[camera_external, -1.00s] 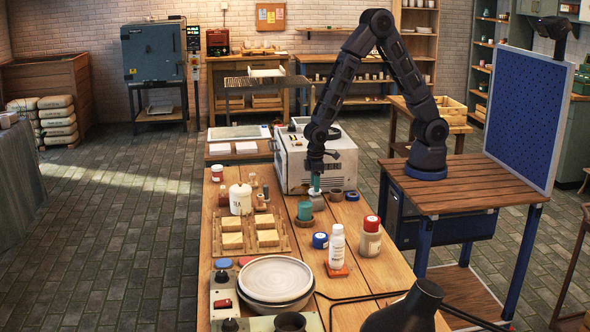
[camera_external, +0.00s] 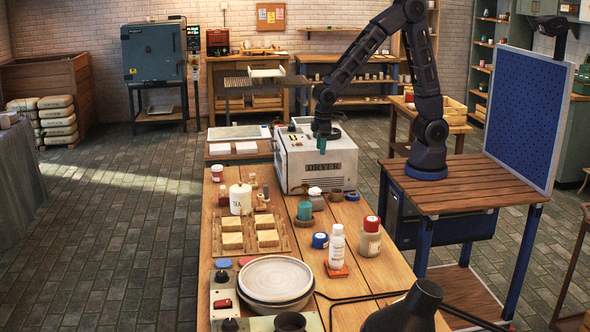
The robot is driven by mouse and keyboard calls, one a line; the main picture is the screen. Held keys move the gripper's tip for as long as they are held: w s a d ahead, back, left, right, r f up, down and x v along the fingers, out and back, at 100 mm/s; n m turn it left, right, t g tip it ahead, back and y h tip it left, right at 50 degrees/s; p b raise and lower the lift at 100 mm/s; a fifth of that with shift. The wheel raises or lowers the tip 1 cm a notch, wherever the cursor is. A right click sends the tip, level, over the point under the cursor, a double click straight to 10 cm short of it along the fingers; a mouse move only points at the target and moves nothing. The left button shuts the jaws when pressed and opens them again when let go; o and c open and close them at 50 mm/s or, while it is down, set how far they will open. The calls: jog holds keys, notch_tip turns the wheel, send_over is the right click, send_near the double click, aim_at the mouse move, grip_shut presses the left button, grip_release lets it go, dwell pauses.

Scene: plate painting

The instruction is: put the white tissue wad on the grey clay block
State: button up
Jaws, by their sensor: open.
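A small whitish, rounded thing (camera_external: 315,191), which looks like the white tissue wad, sits on the wooden table in front of the dryer. It rests on top of a small darker piece (camera_external: 317,203). I cannot tell whether that piece is the grey clay block; it is too small to make out. My gripper (camera_external: 322,146) is open, with teal fingertips, and is raised well above the whitish thing, in front of the dryer's top. Nothing shows in it.
The white dryer (camera_external: 320,172) stands just behind. Beside the whitish thing are a small brown pot (camera_external: 336,195) and a blue lid (camera_external: 352,196). A teal cup (camera_external: 305,211), a white bottle (camera_external: 338,244) and a red-lidded jar (camera_external: 370,238) stand nearer. A plate (camera_external: 275,277) lies in front.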

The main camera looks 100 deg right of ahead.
jog(key=s+d+r+t, duration=0.1)
jog(key=s+d+r, duration=0.1)
jog(key=s+r, duration=0.45)
jog(key=s+d+r+t, duration=0.1)
jog(key=s+d+r, duration=0.2)
jog(key=s+r, duration=0.3)
jog(key=s+d+r+t, duration=0.1)
jog(key=s+r, duration=0.2)
jog(key=s, duration=0.4)
jog(key=s+d+r+t, duration=0.1)
jog(key=s+r, duration=0.3)
jog(key=s, duration=0.4)
jog(key=shift+d, duration=0.6)
